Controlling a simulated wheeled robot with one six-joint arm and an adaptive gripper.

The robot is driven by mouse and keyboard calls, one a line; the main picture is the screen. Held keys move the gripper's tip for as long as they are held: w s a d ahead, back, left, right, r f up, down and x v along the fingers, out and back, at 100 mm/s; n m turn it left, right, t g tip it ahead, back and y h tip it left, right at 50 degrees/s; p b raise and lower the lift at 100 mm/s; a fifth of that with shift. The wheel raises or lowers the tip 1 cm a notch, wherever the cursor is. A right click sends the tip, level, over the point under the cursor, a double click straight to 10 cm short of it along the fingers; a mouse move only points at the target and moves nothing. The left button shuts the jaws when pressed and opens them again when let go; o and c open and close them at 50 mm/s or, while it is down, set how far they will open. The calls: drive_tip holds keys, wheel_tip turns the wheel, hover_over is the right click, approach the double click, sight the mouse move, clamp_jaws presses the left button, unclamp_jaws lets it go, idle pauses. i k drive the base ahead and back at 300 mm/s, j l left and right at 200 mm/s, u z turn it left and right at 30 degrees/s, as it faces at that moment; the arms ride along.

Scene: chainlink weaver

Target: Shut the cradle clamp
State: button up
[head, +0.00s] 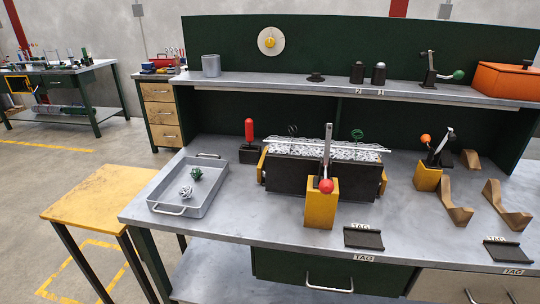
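A dark cradle (288,176) with yellow ends stands mid-bench and holds a pale wire-mesh roll (352,153). In front of it is a yellow block (321,210) carrying a clamp with a grey metal bar (328,144) and a red ball (326,186). The bar stands up in front of the mesh, and the ball is low at the block's near side. This appears to be the cradle clamp; I cannot tell whether it presses on anything. My gripper is not in view.
A second yellow-block clamp with an orange ball (425,139) stands at right beside wooden brackets (456,206). A green-ball clamp (457,75) is on the shelf (240,83). A grey tray (208,204) with two wire balls sits at left. A red-handled tool (249,131) stands beside the cradle.

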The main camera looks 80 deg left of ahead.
sight(326, 187)
drive_tip(key=u, duration=2.5)
